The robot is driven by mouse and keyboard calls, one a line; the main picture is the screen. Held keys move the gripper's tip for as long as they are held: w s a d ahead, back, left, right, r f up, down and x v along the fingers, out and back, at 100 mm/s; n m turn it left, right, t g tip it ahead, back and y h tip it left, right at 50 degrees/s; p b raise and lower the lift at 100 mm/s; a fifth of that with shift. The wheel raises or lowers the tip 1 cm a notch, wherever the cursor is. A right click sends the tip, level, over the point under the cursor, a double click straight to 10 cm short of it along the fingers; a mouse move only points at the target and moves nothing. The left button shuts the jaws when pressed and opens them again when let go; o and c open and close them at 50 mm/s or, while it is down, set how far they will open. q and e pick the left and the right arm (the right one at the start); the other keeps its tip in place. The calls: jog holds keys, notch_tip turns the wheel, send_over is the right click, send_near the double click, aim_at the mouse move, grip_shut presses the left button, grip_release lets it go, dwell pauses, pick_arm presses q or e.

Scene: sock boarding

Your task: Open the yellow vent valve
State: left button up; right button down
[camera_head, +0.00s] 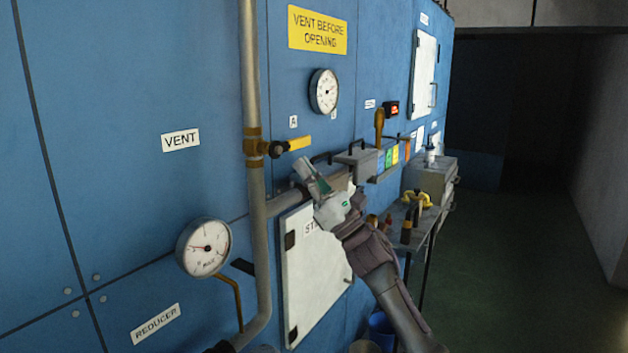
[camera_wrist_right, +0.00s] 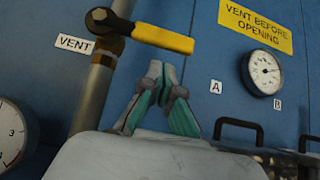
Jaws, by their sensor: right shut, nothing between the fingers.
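The yellow vent valve handle (camera_head: 298,143) sticks out to the right from its brass body (camera_head: 256,148) on a vertical grey pipe (camera_head: 250,80), beside the VENT label (camera_head: 180,140). In the right wrist view the yellow handle (camera_wrist_right: 163,38) lies across the pipe, pointing right and slightly down. My right gripper (camera_head: 304,166) is just below the handle's free end. In the right wrist view my right gripper (camera_wrist_right: 161,68) has its fingertips together, empty, below the handle; whether they touch it is unclear. My left gripper is not in view.
A lower gauge (camera_head: 203,248) and an upper gauge (camera_head: 324,91) are on the blue wall. A white STEAM-type hatch (camera_head: 312,275) is below my right arm. A side table (camera_head: 415,222) with tools stands to the right. Open floor (camera_head: 530,270) lies beyond it.

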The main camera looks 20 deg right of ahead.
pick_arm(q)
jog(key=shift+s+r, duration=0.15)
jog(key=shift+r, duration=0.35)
pick_arm(e)
jog(key=shift+r, duration=0.8)
